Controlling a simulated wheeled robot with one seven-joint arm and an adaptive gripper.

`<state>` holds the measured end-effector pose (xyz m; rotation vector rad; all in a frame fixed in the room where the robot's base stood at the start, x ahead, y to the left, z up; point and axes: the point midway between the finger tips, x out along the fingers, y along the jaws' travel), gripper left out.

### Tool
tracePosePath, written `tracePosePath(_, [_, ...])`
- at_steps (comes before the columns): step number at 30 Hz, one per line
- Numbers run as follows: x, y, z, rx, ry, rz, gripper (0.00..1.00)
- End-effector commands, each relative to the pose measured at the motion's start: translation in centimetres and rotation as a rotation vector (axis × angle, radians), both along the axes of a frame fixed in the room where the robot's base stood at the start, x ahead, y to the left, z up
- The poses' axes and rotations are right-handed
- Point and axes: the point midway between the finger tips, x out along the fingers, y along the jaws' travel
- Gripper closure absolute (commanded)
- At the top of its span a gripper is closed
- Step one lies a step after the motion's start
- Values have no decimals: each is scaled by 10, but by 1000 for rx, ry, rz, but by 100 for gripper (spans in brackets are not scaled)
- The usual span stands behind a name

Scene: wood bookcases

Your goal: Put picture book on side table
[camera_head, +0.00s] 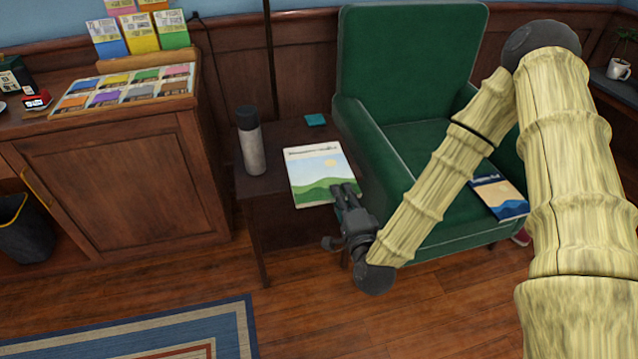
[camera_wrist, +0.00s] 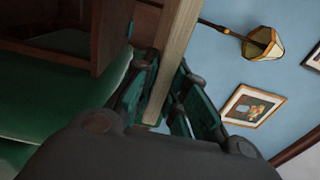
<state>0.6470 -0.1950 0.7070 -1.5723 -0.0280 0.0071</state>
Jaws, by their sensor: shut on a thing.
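A picture book (camera_head: 322,174) with a sun and green hills on its cover is over or on the dark side table (camera_head: 262,190), left of the green armchair. My gripper (camera_head: 345,192) is shut on its near right edge. In the wrist view the book (camera_wrist: 174,60) shows edge-on as a pale band between the fingers of my gripper (camera_wrist: 165,112). I cannot tell whether the book rests flat on the table or is held just above it. A second book (camera_head: 499,197), blue and tan, lies on the armchair seat.
A grey bottle with a dark cap (camera_head: 250,145) stands on the table close to the book's left. A small teal square (camera_head: 316,120) lies behind it. The green armchair (camera_head: 408,70) stands close on the right, a wooden cabinet (camera_head: 130,185) on the left.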

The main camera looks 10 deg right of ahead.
Motion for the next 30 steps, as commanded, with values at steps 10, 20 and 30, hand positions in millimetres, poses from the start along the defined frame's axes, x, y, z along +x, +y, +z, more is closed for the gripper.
tracePosePath(10, [-9, -7, -52, 2, -8, 7, 100])
tracePosePath(20, [-14, -10, -67, 3, -10, 11, 100])
tracePosePath(30, [33, -16, -72, 1, -13, 11, 100])
